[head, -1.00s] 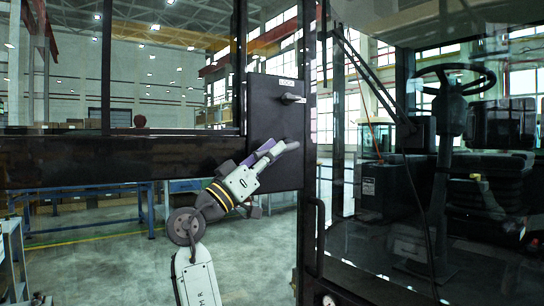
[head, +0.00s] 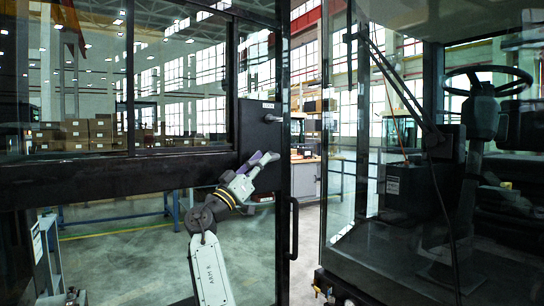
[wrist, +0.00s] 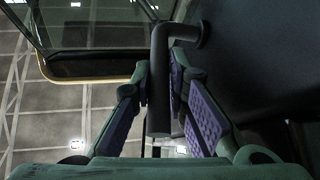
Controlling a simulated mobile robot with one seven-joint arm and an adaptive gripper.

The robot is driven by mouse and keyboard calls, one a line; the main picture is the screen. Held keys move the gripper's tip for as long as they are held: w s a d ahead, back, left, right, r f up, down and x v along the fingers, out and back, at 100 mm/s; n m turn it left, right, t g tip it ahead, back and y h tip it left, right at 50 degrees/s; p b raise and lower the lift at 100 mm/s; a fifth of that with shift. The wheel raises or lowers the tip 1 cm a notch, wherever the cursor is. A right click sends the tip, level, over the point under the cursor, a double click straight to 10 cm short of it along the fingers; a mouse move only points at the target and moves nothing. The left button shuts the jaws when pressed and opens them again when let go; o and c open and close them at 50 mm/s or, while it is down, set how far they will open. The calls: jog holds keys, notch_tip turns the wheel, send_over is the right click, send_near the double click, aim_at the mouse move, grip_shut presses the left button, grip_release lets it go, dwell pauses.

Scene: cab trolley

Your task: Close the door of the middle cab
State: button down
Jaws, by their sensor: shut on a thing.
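The cab door (head: 120,165) is glass in a dark frame and stands open at the left in the head view. It has a black lock panel (head: 258,95) with a small lever (head: 272,118). My gripper (head: 266,160) is at the panel's lower part, below that lever in the picture. In the wrist view, my gripper (wrist: 162,115) is shut on a black bent door handle (wrist: 158,85), with a purple pad on either side. The head view does not show the grip clearly. The cab (head: 410,230) is at the right, with its doorway open.
A vertical grab bar (head: 293,228) is on the door's edge. A steering wheel (head: 488,80) and a dark console (head: 420,185) are inside the cab. Clear floor shows between door and cab. Stacked boxes (head: 75,132) and a blue bench frame (head: 115,210) stand behind the door.

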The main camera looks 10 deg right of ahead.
jog(key=shift+w+a+f, duration=0.2)
jog(key=shift+a+f, duration=0.05)
jog(key=shift+f, duration=0.15)
jog(key=c, duration=1.6)
grip_release()
jog(key=shift+a, duration=0.1)
jog(key=shift+o, duration=0.2)
jog(key=shift+r, duration=0.1)
